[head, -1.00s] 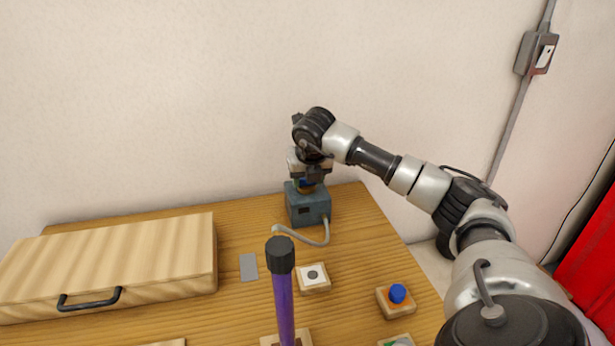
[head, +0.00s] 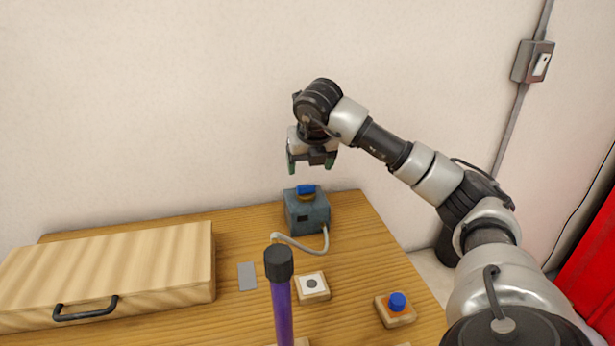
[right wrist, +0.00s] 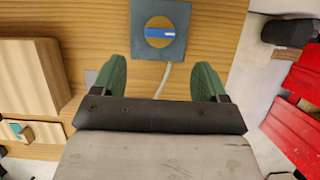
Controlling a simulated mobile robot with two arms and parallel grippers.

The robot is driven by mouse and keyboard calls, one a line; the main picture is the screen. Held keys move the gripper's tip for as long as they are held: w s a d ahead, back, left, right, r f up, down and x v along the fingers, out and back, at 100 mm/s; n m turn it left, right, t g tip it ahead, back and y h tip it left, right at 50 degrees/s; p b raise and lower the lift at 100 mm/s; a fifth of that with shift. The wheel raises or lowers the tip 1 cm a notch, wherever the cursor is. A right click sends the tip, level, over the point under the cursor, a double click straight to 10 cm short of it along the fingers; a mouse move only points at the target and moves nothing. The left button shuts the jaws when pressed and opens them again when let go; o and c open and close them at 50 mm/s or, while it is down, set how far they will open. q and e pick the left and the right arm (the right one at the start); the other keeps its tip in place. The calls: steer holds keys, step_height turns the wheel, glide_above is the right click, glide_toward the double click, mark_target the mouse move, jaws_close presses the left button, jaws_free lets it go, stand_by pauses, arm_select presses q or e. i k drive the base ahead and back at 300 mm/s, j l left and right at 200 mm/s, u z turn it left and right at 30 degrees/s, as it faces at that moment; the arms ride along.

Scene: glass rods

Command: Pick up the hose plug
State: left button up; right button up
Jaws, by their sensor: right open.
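A pale grey hose (head: 308,248) runs from the front of a blue-grey box (head: 307,214) and curves left over the table. Its free end, the hose plug (head: 276,237), lies just behind the black cap of the purple rod. My right gripper (head: 311,168) is open and empty above the box, up and to the right of the plug. In the right wrist view its green fingers (right wrist: 160,70) stand apart, with a short stretch of hose (right wrist: 165,77) showing between them; the plug is hidden there. My left gripper is in neither view.
A blue-handled knob (head: 305,190) tops the box. A purple rod with a black cap (head: 279,264) stands in front. A wooden case (head: 110,272) lies left, a grey plate (head: 247,276) beside it. A white-topped block (head: 312,285) and a blue-button block (head: 396,305) sit right.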

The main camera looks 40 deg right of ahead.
mark_target(278, 258)
steer(key=k+j, duration=0.75)
steer(key=k, duration=0.15)
steer(key=k+j, duration=0.7)
steer(key=k, duration=0.15)
